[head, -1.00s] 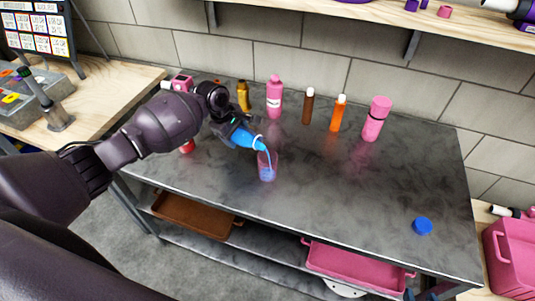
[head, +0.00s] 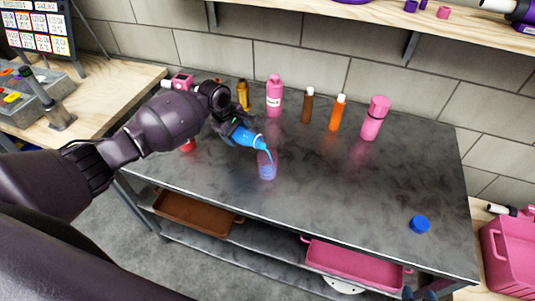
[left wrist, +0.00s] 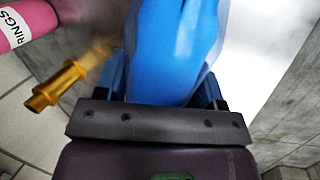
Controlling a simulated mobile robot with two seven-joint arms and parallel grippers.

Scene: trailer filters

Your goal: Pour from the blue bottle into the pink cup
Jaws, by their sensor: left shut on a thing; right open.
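My left gripper (head: 228,128) is shut on the blue bottle (head: 245,136) and holds it tilted, its mouth down to the right. The bottle's mouth is at the rim of the translucent pink cup (head: 267,170), which stands upright on the grey table. Blue shows at the mouth and inside the cup; I cannot tell the exact level. The blue bottle (left wrist: 175,50) fills the middle of the left wrist view, between the fingers (left wrist: 165,95). My right gripper is not clearly visible.
Behind stand a gold bottle (head: 243,95), a pink bottle (head: 274,97), a brown bottle (head: 307,106), an orange bottle (head: 337,113) and a pink flask (head: 375,118). A blue cap (head: 419,225) lies at the right. The table's middle right (head: 350,190) is clear.

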